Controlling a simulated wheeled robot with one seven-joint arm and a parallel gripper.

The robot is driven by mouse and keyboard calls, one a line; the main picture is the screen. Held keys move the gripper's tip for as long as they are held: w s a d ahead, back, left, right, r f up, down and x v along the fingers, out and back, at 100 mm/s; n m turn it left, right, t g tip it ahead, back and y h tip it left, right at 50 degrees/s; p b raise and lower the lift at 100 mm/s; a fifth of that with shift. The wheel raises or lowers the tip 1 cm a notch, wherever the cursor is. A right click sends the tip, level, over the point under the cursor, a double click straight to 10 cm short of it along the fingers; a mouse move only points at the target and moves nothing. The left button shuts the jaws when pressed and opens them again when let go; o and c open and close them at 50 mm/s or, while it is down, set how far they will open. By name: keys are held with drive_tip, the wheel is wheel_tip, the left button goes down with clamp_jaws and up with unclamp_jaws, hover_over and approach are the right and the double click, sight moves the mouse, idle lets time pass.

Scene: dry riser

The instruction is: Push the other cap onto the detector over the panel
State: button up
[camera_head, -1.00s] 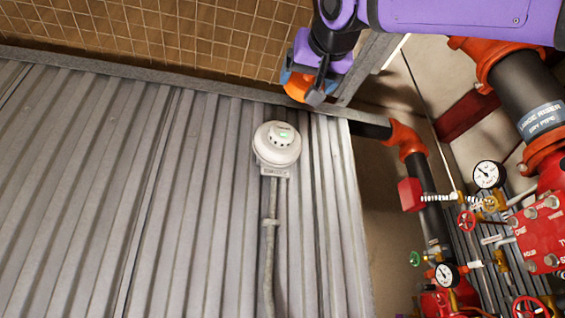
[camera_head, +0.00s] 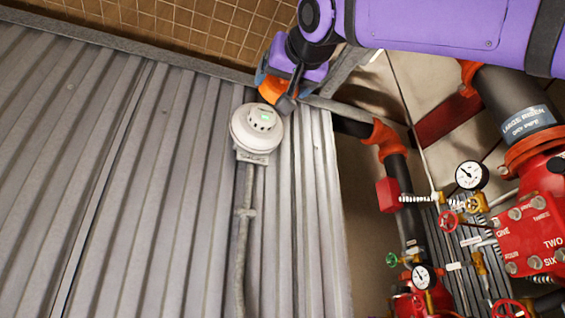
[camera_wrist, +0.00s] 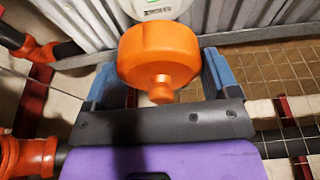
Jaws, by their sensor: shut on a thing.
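The detector (camera_head: 257,130) is a round white unit with a small green light, fixed to the corrugated grey wall. A conduit runs down from it, and its face shows uncovered. My gripper (camera_head: 280,88) is just above it and slightly right in the head view, shut on an orange cap (camera_head: 270,90). In the wrist view the orange cap (camera_wrist: 158,58) sits between the blue fingers with its knob towards me. Part of the detector (camera_wrist: 155,10) shows beyond the cap at the top edge. Whether cap and detector touch is hard to tell; they look apart.
The corrugated wall (camera_head: 110,170) is bare left of the detector, with a metal rail along its upper edge. Brown grid tiling (camera_head: 190,30) lies beyond. Red and black pipes (camera_head: 515,100), gauges (camera_head: 471,175), valves and a red panel (camera_head: 535,235) fill the right side.

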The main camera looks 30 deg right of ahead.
sight(265, 112)
drive_tip(key=shift+w+d, duration=0.2)
drive_tip(key=shift+w, duration=0.75)
drive_tip(key=shift+w+d, duration=0.2)
drive_tip(key=shift+w, duration=0.75)
drive_tip(key=shift+w+d, duration=0.2)
drive_tip(key=shift+w, duration=0.75)
drive_tip(key=shift+w+d, duration=0.2)
drive_tip(key=shift+w, duration=0.75)
drive_tip(key=shift+w+d, duration=0.15)
drive_tip(key=shift+w, duration=0.75)
drive_tip(key=o, duration=0.8)
drive_tip(key=shift+v, duration=5.4)
